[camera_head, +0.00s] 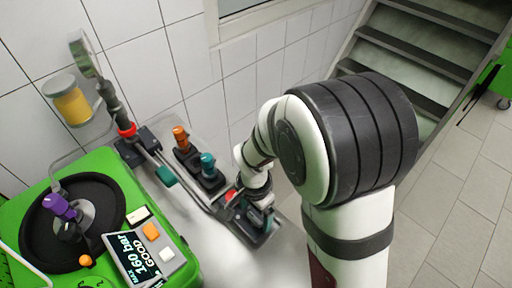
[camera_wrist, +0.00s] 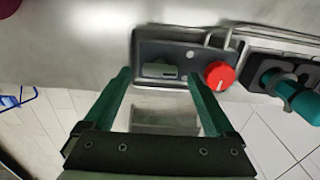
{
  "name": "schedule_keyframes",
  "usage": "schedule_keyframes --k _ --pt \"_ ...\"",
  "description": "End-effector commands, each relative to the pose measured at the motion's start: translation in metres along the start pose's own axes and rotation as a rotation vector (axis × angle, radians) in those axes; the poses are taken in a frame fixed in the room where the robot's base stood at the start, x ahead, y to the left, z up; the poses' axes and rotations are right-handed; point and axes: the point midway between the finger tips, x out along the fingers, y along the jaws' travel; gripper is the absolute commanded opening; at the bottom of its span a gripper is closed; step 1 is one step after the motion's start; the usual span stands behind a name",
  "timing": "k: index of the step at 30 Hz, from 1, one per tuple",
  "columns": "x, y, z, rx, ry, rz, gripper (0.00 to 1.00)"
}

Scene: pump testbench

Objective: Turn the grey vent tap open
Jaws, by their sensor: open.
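The grey vent tap (camera_wrist: 158,70) shows in the wrist view as a short grey handle on a dark plate (camera_wrist: 185,52); its bar lies roughly crosswise in the picture. My gripper (camera_wrist: 159,76) has two green fingers, open, one at each side of the tap in the picture. No contact shows, and I cannot tell the height of the fingertips over the plate. In the head view my gripper (camera_head: 258,212) is at the dark block at the bench's right end, and the arm hides the tap there.
A red knob (camera_wrist: 220,75) sits just right of the right finger. A teal handle (camera_wrist: 296,98) is farther right. In the head view, orange (camera_head: 181,138) and teal (camera_head: 208,164) handles stand near the pipe. A green pump unit (camera_head: 98,165) with a display (camera_head: 138,256) is at left.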

Motion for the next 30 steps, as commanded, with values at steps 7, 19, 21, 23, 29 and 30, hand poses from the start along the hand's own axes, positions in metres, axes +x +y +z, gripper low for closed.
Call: schedule_keyframes --k 7,19,21,23,29,30 --pt "0.0154 0.0001 0.0000 0.002 0.000 0.000 0.90" --pt "0.0150 0.0001 -0.0001 0.001 0.000 -0.001 0.50" --pt "0.0149 0.0001 -0.0001 0.001 0.000 -0.001 0.38" --pt "0.0149 0.0001 -0.0001 0.001 0.000 -0.001 0.27" --pt "0.0148 0.0001 -0.0001 0.000 0.000 -0.001 0.04" --pt "0.0148 0.0001 -0.0001 -0.003 0.000 -0.001 0.04"
